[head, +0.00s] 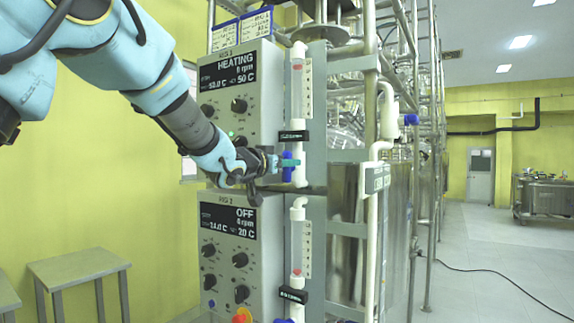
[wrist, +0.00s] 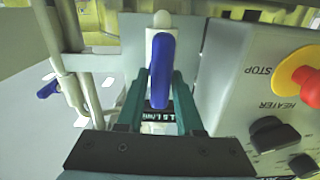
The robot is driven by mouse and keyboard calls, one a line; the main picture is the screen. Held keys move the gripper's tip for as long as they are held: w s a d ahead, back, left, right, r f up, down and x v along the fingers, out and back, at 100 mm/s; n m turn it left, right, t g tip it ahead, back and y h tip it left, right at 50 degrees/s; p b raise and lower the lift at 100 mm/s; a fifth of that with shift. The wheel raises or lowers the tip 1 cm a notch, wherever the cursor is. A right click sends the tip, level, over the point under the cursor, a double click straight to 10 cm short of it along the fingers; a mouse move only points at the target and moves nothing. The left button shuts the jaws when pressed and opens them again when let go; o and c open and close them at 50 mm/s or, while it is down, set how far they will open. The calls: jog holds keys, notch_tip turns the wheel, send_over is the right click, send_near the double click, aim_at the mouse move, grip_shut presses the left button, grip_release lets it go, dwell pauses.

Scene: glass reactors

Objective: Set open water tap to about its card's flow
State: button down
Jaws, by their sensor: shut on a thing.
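The blue tap handle (head: 287,172) sits on the white pipe below the upper flow tube (head: 297,88). My gripper (head: 279,163) is at this tap in the head view. In the wrist view the blue handle (wrist: 160,68) stands between the teal fingers of my gripper (wrist: 158,85), which are shut on it. The handle points along the pipe there. A black card (head: 293,136) is fixed just above the tap; in the wrist view the card (wrist: 158,115) reads about 1.5 l/min, partly covered by the fingers. The tube's scale is too small to read.
The upper control panel (head: 240,92) reads HEATING; the lower panel (head: 228,238) reads OFF. A second flow tube (head: 297,248) with its own black card (head: 293,294) is below. A red stop button (wrist: 306,80) is close on the right. Another blue handle (wrist: 48,89) is left.

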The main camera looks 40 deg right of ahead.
jog(key=shift+f+m+b, duration=0.15)
jog(key=shift+m+b, duration=0.35)
jog(key=shift+b, duration=0.05)
jog(key=shift+s+f+m+b, duration=0.1)
jog(key=shift+f+m+b, duration=0.05)
jog(key=shift+m+b, duration=0.5)
jog(key=shift+s+m+b, duration=0.15)
jog(key=shift+m+b, duration=1.35)
jog(key=shift+m, duration=0.15)
jog(key=c, duration=0.7)
grip_release()
jog(key=b+v, duration=0.2)
jog(key=v, duration=0.8)
jog(key=shift+s+a, duration=0.1)
jog(key=shift+a, duration=0.25)
